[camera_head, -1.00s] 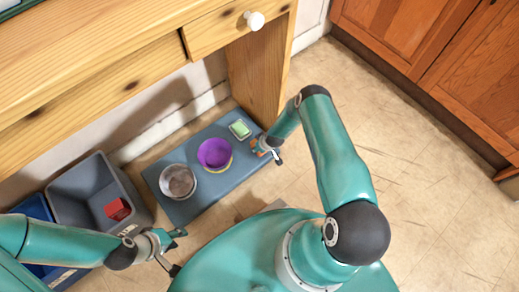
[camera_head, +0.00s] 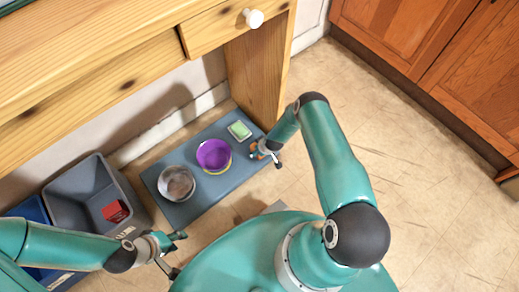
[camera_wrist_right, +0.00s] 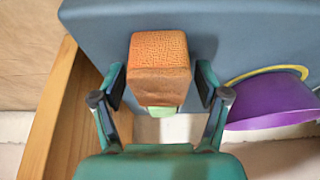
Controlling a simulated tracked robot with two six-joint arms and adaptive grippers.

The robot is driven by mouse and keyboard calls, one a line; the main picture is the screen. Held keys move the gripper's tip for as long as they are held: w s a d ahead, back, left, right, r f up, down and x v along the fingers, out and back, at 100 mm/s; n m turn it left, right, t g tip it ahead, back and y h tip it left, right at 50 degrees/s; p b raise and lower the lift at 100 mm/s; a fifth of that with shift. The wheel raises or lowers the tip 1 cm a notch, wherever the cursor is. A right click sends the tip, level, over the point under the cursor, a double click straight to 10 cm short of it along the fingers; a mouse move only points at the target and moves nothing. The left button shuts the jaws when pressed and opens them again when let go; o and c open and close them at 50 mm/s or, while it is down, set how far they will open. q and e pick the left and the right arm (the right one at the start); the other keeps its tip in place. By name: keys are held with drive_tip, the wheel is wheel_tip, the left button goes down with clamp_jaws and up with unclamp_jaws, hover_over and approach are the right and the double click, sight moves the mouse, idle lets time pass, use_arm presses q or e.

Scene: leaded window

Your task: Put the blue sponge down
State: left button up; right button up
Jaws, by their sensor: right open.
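An orange-brown, sponge-like block (camera_wrist_right: 160,62) lies between the fingers of my right gripper (camera_wrist_right: 160,88) in the wrist view. The fingers are open, with a gap on each side of the block. I see no blue sponge. In the head view the right gripper (camera_head: 266,152) is at the right edge of the blue-grey mat (camera_head: 208,202), with a bit of orange (camera_head: 254,147) beside it. Whether the block rests fully on the mat is unclear. My left gripper (camera_head: 176,252) is open and empty in front of the mat.
The mat holds a metal bowl (camera_head: 177,183), a purple bowl (camera_head: 214,155) and a small dish with a green piece (camera_head: 239,130). A grey bin (camera_head: 75,190) with a red block (camera_head: 115,211) stands left, beside a blue bin (camera_head: 30,210). A wooden table leg (camera_head: 257,75) stands behind.

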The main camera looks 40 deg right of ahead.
drive_tip(key=shift+s+r+p, duration=0.1)
drive_tip(key=shift+r+p, duration=0.25)
drive_tip(key=shift+r, duration=0.15)
drive_tip(key=p+v, duration=0.4)
drive_tip(key=v, duration=0.6)
drive_tip(key=s+a+r+m+g+y, duration=0.1)
drive_tip(key=s+a+r+g, duration=0.1)
drive_tip(key=s+a+r, duration=0.5)
drive_tip(key=s+a+r+m+g+y, duration=0.2)
drive_tip(key=s+a+r, duration=0.6)
drive_tip(key=a+r, duration=0.4)
drive_tip(key=shift+s+a+r+y, duration=0.25)
drive_tip(key=shift+s+r+y, duration=0.05)
drive_tip(key=shift+s+r, duration=0.05)
